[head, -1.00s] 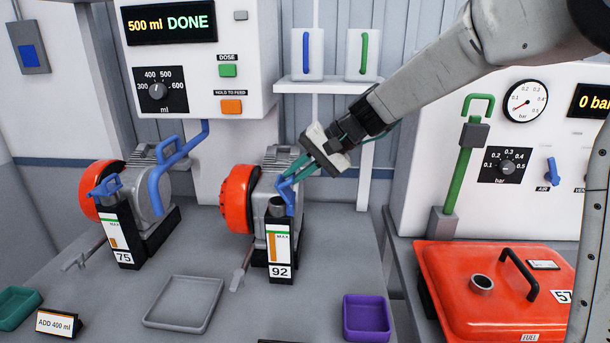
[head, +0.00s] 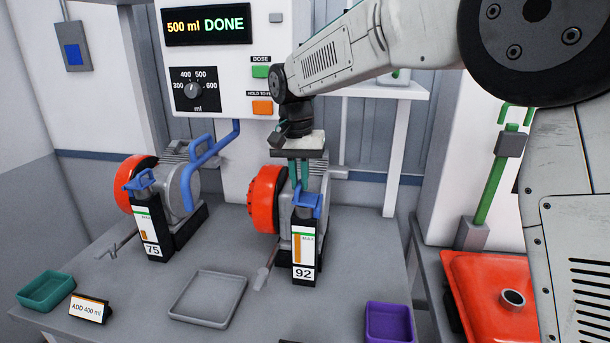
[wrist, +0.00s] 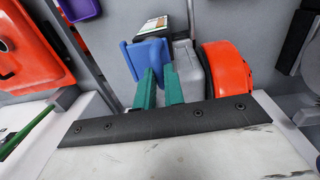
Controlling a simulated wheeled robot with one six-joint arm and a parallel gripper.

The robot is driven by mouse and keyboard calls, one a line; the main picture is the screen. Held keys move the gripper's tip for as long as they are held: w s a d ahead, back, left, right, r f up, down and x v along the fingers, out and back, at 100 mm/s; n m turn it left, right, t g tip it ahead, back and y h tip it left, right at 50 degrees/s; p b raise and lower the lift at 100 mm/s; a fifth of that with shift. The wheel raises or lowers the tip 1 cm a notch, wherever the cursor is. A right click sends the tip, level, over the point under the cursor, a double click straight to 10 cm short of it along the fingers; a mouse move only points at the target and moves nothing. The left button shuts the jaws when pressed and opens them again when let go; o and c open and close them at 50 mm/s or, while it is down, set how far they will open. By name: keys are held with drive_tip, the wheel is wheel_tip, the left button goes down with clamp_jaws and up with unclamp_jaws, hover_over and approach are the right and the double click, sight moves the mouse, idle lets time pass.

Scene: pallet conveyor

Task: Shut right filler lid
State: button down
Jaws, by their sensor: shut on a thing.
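The right pump unit has an orange-red end cover (head: 266,198) and a black filler (head: 303,252) marked 92 with a level strip. Its blue lid (head: 312,204) is at the top of the filler, and the filler mouth does not show. My gripper (head: 298,186) points down from above with green fingers shut on the lid. In the wrist view the blue lid (wrist: 146,56) is at the tips of my gripper's fingers (wrist: 158,75). I cannot tell whether the lid is fully seated.
The left unit's filler (head: 151,240), marked 75, stands to the left with its own blue lid (head: 140,181). A grey tray (head: 208,299), a purple tray (head: 389,322) and a green tray (head: 46,291) lie in front. A red tank (head: 489,285) is at right.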

drive_tip(key=shift+a+f+h, duration=0.35)
drive_tip(key=shift+f+h, duration=0.05)
drive_tip(key=shift+h, duration=0.5)
drive_tip(key=shift+f, duration=0.1)
drive_tip(key=c, duration=1.5)
unclamp_jaws()
drive_tip(key=v, duration=0.8)
drive_tip(key=shift+w, duration=0.2)
